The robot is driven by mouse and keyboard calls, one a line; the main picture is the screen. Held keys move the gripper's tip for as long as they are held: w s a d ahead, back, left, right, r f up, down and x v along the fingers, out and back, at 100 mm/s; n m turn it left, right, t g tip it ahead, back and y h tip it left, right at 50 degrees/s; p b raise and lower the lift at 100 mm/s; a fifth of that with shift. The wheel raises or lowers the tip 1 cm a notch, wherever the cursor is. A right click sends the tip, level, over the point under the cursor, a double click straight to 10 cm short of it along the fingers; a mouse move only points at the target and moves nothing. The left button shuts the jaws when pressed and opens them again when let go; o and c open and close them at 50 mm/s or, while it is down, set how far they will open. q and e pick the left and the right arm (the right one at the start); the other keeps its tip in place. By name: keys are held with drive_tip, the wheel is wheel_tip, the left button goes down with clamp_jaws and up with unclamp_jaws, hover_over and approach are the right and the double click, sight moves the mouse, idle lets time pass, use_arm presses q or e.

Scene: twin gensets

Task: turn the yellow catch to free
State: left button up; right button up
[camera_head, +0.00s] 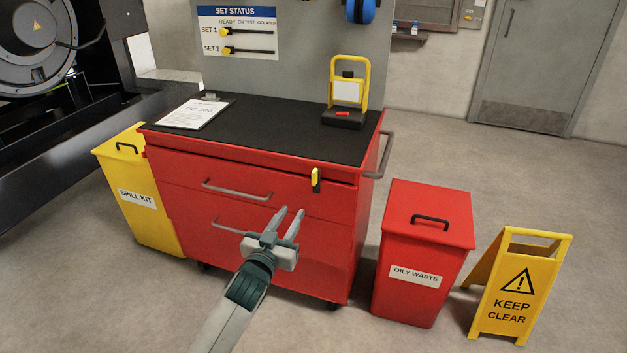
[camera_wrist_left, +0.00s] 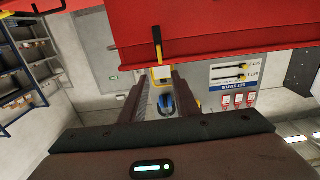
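The yellow catch (camera_head: 316,177) is a small upright tab at the right end of the red tool cabinet's front, just under the worktop. In the left wrist view, where the scene is upside down, the catch (camera_wrist_left: 157,36) hangs across the red edge, beyond the fingers. My left gripper (camera_head: 290,212) is in front of the cabinet, to the left of and lower than the catch in the head view. Its two fingers are apart with nothing between them, and they do not touch the catch. My right gripper is not in view.
The red cabinet (camera_head: 265,228) has drawer handles and a black worktop (camera_head: 262,128) with a clipboard and a yellow-framed stand. A yellow spill kit bin (camera_head: 150,225) stands left; a red oily waste bin (camera_head: 410,290) and yellow keep-clear sign (camera_head: 515,285) stand right. Floor in front is clear.

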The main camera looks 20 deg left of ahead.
sight(313, 178)
use_arm(q)
drive_tip(key=shift+w, duration=0.1)
drive_tip(key=w, duration=1.7)
drive_tip(key=shift+w+d, duration=0.15)
drive_tip(key=shift+d, duration=0.15)
drive_tip(key=shift+c, duration=0.7)
clamp_jaws()
